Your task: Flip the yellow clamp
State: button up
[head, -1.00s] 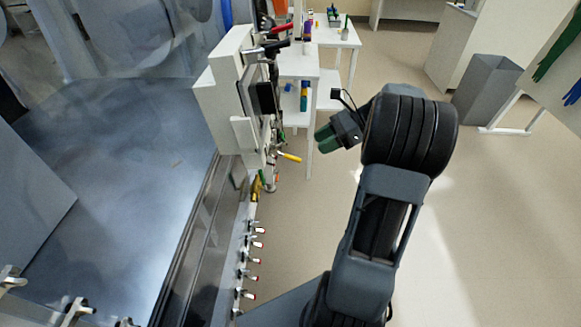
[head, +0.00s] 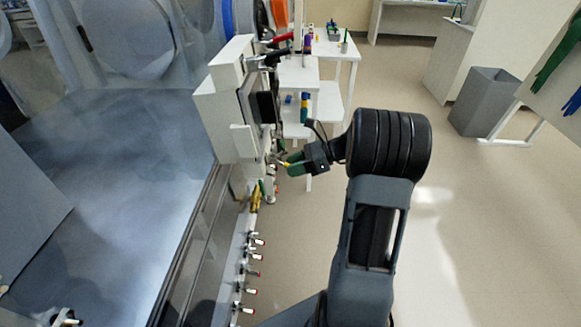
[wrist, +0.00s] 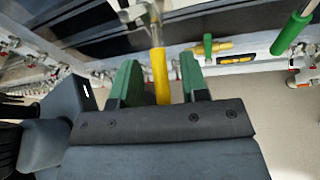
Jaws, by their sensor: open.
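The yellow clamp shows in the wrist view as a yellow handle (wrist: 160,75) on a metal stem. It lies between the two green fingers of my gripper (wrist: 157,80), with a gap on each side. In the head view my gripper (head: 288,164) is at the lower right side of the white box. Only a small yellow bit of the clamp handle (head: 286,163) shows there, mostly hidden by the green fingers. My gripper is open around the handle.
A green handle (wrist: 292,33) stands to the right in the wrist view. A yellow-and-green valve (wrist: 212,46) is closer. Several red-tipped small valves (head: 252,272) line the rail below.

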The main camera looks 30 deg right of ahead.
jog(key=shift+w+a+f, duration=0.2)
jog(key=shift+a, duration=0.35)
grip_shut()
